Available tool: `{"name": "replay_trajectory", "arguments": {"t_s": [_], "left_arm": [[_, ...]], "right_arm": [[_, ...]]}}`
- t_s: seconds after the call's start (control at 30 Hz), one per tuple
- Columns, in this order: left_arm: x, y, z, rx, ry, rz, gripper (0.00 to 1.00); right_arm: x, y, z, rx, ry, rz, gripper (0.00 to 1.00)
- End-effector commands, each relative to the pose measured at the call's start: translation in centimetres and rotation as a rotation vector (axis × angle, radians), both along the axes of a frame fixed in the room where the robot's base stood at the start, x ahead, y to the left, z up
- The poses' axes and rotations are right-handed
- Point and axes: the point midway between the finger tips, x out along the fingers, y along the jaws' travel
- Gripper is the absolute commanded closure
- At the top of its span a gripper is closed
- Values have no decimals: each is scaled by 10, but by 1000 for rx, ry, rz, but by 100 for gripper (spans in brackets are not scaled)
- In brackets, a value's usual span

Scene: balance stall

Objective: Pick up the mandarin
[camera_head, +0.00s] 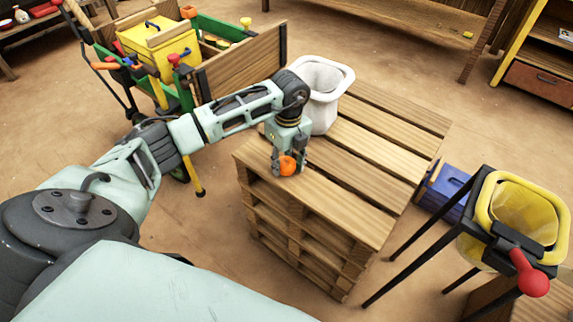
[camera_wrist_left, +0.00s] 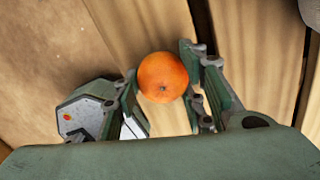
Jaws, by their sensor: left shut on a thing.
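The mandarin (camera_head: 287,165) is a small orange fruit at the wooden pallet stack's near left part in the head view. My left gripper (camera_head: 288,167) points down over the pallet and is shut on the mandarin. In the left wrist view the mandarin (camera_wrist_left: 163,77) sits between the two fingers of the left gripper (camera_wrist_left: 162,82), with pallet slats behind it. I cannot tell whether the mandarin still touches the slats. My right gripper is not in view.
A white bin (camera_head: 322,115) stands on the pallet stack (camera_head: 375,160) just behind my left gripper. A yellow bucket (camera_head: 520,210) on a dark stand with a red knob is at the right. A cart (camera_head: 240,65) with a yellow box stands behind left. The pallet's right side is clear.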

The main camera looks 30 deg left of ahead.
Motion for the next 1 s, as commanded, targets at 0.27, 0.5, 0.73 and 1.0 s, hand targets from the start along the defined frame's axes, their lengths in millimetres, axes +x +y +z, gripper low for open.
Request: {"name": "replay_trajectory", "arguments": {"t_s": [0.27, 0.5, 0.73, 1.0], "left_arm": [[0, 0, 0, 0, -1, 0, 89], [1, 0, 9, 0, -3, 0, 89], [2, 0, 45, 0, -6, -1, 89], [-1, -63, 80, -4, -4, -6, 89]], "right_arm": [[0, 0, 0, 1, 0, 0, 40], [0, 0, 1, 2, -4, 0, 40], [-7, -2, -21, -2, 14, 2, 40], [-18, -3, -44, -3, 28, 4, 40]]}}
